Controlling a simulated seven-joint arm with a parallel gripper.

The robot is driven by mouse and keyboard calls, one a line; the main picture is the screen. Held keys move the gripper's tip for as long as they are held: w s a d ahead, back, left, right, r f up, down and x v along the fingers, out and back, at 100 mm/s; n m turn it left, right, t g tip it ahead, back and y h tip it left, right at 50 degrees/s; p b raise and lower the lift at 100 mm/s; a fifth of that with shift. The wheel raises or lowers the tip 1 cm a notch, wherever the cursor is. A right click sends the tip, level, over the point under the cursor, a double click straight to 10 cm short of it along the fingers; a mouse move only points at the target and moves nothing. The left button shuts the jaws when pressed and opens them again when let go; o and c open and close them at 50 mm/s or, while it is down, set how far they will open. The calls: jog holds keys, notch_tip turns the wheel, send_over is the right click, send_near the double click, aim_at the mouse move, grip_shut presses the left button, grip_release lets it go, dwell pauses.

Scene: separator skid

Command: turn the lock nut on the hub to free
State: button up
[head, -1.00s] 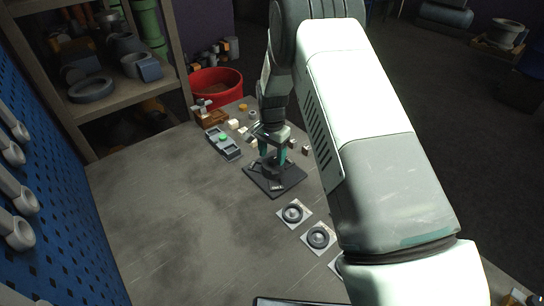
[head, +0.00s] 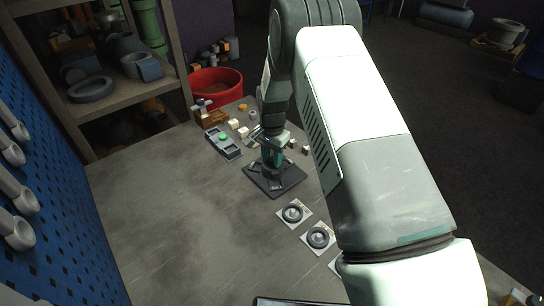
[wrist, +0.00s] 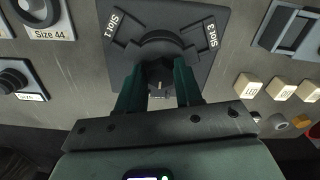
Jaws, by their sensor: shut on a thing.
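In the head view, my gripper (head: 272,160) stands over the plate and hides the hub and nut. The nut's marks are too small to read.
Lettered cream blocks (wrist: 248,84) and a grey tray (head: 225,143) stand nearby. A red tub (head: 216,88) is behind. The left bench is clear.

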jog(key=shift+n, duration=0.3)
jog(key=n, duration=1.1)
jog(key=shift+d, duration=0.15)
jog(key=shift+n, duration=0.3)
jog(key=o, duration=1)
jog(key=shift+o, duration=0.2)
jog(key=shift+r, duration=0.15)
notch_tip(320, 180, up, 11)
jog(key=shift+f, duration=0.2)
